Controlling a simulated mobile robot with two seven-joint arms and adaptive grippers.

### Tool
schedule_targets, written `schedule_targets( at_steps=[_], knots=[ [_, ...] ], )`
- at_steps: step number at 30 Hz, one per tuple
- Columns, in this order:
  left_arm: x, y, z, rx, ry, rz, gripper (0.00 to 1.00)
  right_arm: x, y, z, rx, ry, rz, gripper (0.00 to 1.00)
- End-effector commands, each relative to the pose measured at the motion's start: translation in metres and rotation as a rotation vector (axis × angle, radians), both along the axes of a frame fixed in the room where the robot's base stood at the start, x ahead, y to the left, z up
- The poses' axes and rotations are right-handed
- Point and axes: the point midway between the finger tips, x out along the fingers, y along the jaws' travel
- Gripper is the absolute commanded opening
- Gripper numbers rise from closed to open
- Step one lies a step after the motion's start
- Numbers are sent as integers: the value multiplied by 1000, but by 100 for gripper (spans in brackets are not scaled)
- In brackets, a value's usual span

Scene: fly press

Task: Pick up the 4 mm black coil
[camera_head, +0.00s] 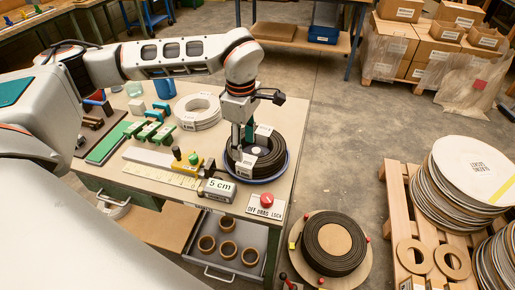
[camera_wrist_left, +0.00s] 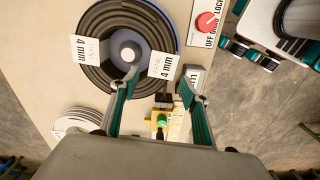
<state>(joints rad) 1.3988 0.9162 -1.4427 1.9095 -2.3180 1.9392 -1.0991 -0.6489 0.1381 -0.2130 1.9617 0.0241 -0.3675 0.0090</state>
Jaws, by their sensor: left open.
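The black coil (camera_head: 268,163) lies in a blue round tray (camera_head: 262,181) on the bench, around a white centre post. My left gripper (camera_head: 242,142) points down at the coil and is open. In the left wrist view its fingers (camera_wrist_left: 158,86) are apart and empty. One fingertip overlaps the coil near the post, the other shows outside the rim. I cannot tell their height over the coil. My right gripper does not show clearly.
A pale coil (camera_head: 198,110) lies behind on the bench. A 5 cm block (camera_head: 218,189), yellow-and-black fixture (camera_head: 189,161) and red button (camera_head: 267,200) sit close to the black coil. Green blocks stand further left. An open drawer (camera_head: 223,262) juts out below.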

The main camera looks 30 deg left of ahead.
Motion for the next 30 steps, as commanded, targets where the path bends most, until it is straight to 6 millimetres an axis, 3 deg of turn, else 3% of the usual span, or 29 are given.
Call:
schedule_targets(
  at_steps=[15,25,26,30],
  knots=[
    [-1,-8,-63,-3,4,1,46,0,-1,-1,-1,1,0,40],
    [0,-8,-71,-3,2,1,46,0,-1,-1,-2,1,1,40],
    [0,-8,-71,-3,2,0,43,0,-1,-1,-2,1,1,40],
    [0,-8,-71,-3,2,0,7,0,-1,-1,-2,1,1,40]
  ],
)
